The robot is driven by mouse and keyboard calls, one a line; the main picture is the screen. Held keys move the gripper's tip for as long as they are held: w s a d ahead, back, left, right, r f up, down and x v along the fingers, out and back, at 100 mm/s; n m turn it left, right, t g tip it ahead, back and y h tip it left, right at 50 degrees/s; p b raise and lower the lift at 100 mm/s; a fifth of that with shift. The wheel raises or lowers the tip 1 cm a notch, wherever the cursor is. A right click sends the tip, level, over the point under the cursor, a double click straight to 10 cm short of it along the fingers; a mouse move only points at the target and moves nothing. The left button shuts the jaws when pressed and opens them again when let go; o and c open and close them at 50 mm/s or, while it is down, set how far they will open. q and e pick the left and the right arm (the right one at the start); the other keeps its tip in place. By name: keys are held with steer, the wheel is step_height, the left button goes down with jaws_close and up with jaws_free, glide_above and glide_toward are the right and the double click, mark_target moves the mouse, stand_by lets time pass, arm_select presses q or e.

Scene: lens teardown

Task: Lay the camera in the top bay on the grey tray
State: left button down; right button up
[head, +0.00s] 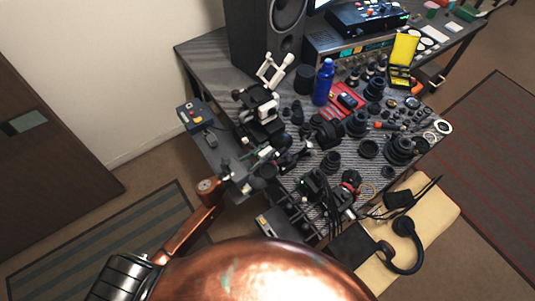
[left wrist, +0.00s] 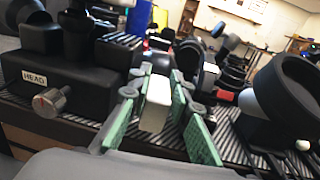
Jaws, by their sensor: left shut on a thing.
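My left gripper (head: 262,156) reaches in over the left edge of the table. In the left wrist view its green-padded fingers (left wrist: 158,112) are closed around a pale, block-shaped thing (left wrist: 156,103). I cannot tell whether this block is part of the camera. A long grey surface (head: 212,150), possibly the grey tray, lies along the table's left side. I cannot make out its bays. My right gripper is not seen.
A black box marked HEAD (left wrist: 70,85) with a metal knob stands close left of the fingers. A microscope-like device (head: 262,108), blue bottle (head: 323,84) and many black lens parts crowd the table. Headphones (head: 404,246) lie on a tan surface (head: 435,212) in front.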

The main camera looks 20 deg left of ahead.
arm_select(q)
steer(key=s+a+r+p, duration=0.1)
steer(key=s+a+r, duration=0.7)
steer(key=s, duration=0.2)
steer(key=shift+s+r, duration=0.3)
steer(key=shift+r, duration=0.05)
